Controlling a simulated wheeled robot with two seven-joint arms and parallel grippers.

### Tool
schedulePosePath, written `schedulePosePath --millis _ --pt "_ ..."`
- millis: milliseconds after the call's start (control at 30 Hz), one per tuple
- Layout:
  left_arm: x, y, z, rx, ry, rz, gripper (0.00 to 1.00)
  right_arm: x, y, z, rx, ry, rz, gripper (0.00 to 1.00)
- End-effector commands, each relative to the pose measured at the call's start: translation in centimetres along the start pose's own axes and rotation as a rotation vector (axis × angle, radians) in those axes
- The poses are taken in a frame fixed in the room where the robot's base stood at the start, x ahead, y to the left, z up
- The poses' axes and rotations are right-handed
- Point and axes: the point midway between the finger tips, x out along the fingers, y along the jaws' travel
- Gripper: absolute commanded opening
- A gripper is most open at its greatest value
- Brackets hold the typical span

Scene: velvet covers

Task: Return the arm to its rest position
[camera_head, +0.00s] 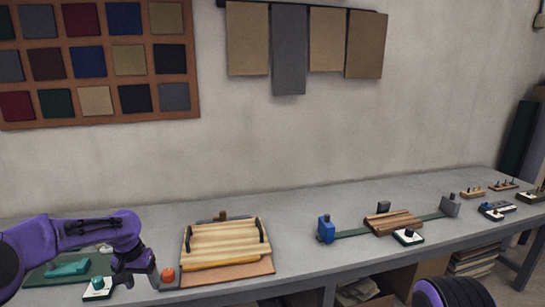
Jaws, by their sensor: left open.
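My left arm is purple and comes in from the left, low over the table. My left gripper (138,278) is dark, points down and is open near the front left of the table. A small white-and-green block with a dark knob (97,288) lies just left of it, and an orange-red knob (168,274) stands just right of it. I see nothing held between the fingers. At the lower right edge a purple and black part of my own body shows; my right gripper is not in view.
The grey table (310,212) runs along the wall. A slatted wooden board with dark handles (225,243) lies right of my left gripper. Further right are a blue clamp-like block (326,229), a wooden block (393,222) and several small devices. A teal piece (68,268) lies at left.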

Motion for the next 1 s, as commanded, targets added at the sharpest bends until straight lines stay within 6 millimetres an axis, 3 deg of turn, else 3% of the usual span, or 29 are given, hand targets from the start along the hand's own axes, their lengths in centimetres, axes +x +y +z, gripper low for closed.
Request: schedulePosePath --millis 367,500,633,767,867,900,1000 --pt "1.9 2.8 -2.7 -0.110 0.217 0.100 0.69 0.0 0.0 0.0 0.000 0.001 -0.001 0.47" --pt "3.9 4.6 -2.7 -0.179 0.315 0.147 0.69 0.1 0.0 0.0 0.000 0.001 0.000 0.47" --pt "7.3 6.5 -1.1 -0.270 0.403 0.183 0.69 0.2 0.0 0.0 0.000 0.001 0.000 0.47" --pt "12.8 8.3 4.2 -0.403 0.486 0.179 0.69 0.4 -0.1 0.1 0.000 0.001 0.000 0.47" --pt "16.9 8.3 11.4 -0.512 0.526 0.118 0.69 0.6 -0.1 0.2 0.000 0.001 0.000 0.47" --pt "18.1 8.0 14.8 -0.549 0.535 0.079 0.69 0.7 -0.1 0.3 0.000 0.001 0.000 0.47" --pt "19.7 6.6 23.7 -0.607 0.530 -0.034 0.69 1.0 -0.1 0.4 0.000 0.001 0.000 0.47"
